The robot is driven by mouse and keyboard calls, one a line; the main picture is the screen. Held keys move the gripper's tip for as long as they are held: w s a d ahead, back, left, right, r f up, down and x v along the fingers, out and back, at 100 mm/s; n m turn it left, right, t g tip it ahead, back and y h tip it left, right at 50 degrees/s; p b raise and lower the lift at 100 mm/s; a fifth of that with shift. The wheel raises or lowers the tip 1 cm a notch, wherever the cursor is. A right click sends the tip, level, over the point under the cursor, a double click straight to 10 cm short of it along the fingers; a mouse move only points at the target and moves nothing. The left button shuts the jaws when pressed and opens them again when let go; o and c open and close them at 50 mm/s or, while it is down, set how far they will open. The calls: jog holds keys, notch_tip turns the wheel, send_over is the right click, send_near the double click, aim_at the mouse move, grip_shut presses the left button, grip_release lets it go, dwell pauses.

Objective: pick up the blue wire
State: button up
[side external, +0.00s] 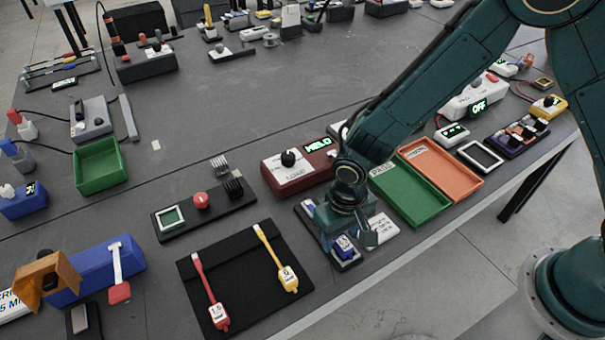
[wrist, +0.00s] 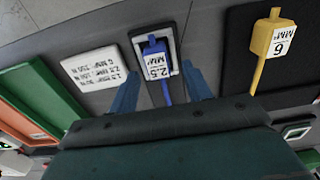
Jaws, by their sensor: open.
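The blue wire (wrist: 157,62) carries a white tag reading 2.5 MM² and lies on a small pale pad with a dark frame (wrist: 139,45). In the side view its blue tagged end (side external: 344,246) shows just below my gripper (side external: 349,234); the rest is hidden by the arm. In the wrist view my gripper (wrist: 160,88) is open, with one blue-grey finger on each side of the wire. The fingers appear apart from the wire, and nothing is held. Their exact height above it is hard to tell.
A printed white card (wrist: 97,75) lies beside the wire. A black mat (side external: 240,272) holds a red wire (side external: 210,293) and a yellow wire (side external: 274,256). Green (side external: 410,202) and orange (side external: 445,172) trays and a red meter box (side external: 300,170) stand nearby. The table's front edge is close.

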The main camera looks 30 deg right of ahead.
dwell(0.4)
grip_shut()
jog(key=shift+r, duration=0.15)
notch_tip(320, 180, up, 20)
dwell(0.9)
dwell(0.4)
